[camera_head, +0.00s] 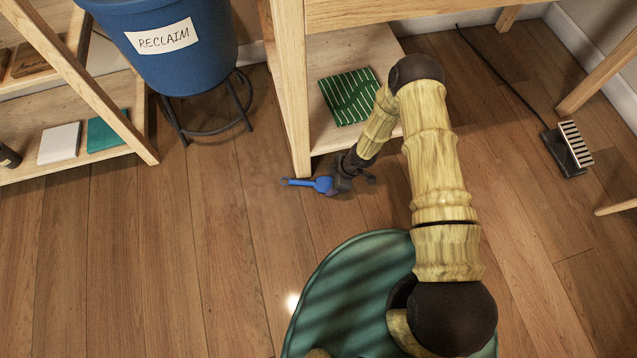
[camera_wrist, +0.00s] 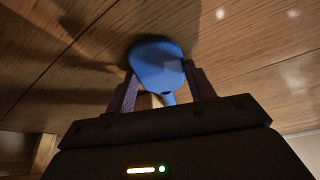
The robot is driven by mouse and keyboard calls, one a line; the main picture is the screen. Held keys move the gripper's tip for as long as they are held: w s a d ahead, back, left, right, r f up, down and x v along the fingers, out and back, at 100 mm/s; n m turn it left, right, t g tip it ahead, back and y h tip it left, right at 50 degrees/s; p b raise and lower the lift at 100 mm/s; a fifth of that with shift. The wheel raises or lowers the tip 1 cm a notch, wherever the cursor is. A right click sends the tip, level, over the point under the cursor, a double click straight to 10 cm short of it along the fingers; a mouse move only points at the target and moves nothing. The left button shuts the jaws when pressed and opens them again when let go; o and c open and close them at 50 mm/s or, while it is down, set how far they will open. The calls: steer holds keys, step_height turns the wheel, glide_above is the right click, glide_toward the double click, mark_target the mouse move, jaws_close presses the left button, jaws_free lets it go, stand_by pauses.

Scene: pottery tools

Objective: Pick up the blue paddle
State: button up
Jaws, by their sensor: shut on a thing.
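The blue paddle (camera_head: 322,184) is at my gripper (camera_head: 345,178), beside the front leg of the wooden table. Its thin handle points left in the head view. In the wrist view the rounded blue paddle (camera_wrist: 158,66) sits between the two fingers of my gripper (camera_wrist: 160,85), which are shut on it. The wooden floor lies behind it. I cannot tell from these frames how far the paddle is above the floor. Part of it is hidden by my gripper in the head view.
A wooden table leg (camera_head: 293,90) stands close to my gripper. A low shelf holds a green striped cloth (camera_head: 350,96). A blue RECLAIM bucket (camera_head: 165,62) is on a dark stand. A black pedal (camera_head: 567,150) lies right. The floor at left (camera_head: 150,250) is clear.

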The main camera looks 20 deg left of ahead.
steer(key=shift+s+r, duration=0.1)
steer(key=shift+s+d+r+p, duration=0.2)
steer(key=shift+s+r+p, duration=0.15)
steer(key=shift+r+p, duration=0.25)
steer(key=s+d+r+p, duration=0.2)
steer(key=s, duration=0.1)
steer(key=s+d+r+p, duration=0.2)
steer(key=s+p, duration=0.1)
steer(key=s, duration=0.1)
steer(key=s+d+r+p, duration=0.2)
steer(key=s+d+p, duration=0.1)
steer(key=s, duration=0.1)
steer(key=shift+r, duration=0.3)
